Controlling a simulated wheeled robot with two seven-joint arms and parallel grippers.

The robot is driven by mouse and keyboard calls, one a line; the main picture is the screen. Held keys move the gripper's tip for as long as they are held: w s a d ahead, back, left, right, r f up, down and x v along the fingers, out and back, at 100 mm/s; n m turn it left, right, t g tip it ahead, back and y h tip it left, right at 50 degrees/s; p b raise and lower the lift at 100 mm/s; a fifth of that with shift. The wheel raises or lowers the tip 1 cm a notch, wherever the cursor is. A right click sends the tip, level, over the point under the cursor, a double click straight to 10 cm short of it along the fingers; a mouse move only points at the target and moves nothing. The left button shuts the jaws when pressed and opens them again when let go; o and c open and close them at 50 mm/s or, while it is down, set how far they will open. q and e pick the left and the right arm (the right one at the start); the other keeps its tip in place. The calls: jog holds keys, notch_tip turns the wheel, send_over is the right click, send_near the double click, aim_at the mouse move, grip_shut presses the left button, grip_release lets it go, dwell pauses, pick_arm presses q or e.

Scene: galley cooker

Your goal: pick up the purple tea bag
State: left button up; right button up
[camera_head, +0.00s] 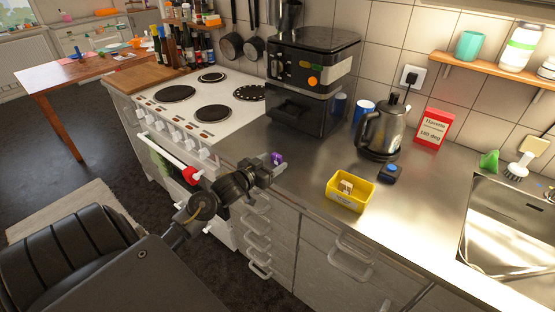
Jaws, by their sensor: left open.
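The purple tea bag (278,157) is small and sits on the steel counter (310,165), near its left end by the cooker. My left gripper (273,162) is open, with its fingertips right at the tea bag. The jaws partly hide the tea bag's lower side. I cannot tell whether the fingers touch it. My right gripper is out of view.
A black coffee machine (310,70) stands behind the tea bag. The white cooker (205,100) is at its left. A kettle (382,130), a yellow box (350,192) and a red packet (433,130) stand farther right. The sink (520,215) is at far right.

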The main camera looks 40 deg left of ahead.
aim_at(275, 160)
pick_arm(q)
jog(key=w, duration=0.3)
jog(key=w+p, duration=0.1)
jog(key=w, duration=0.1)
jog(key=shift+a+f, duration=0.1)
jog(key=shift+f, duration=0.15)
jog(key=shift+c, duration=0.4)
jog(key=c, duration=1)
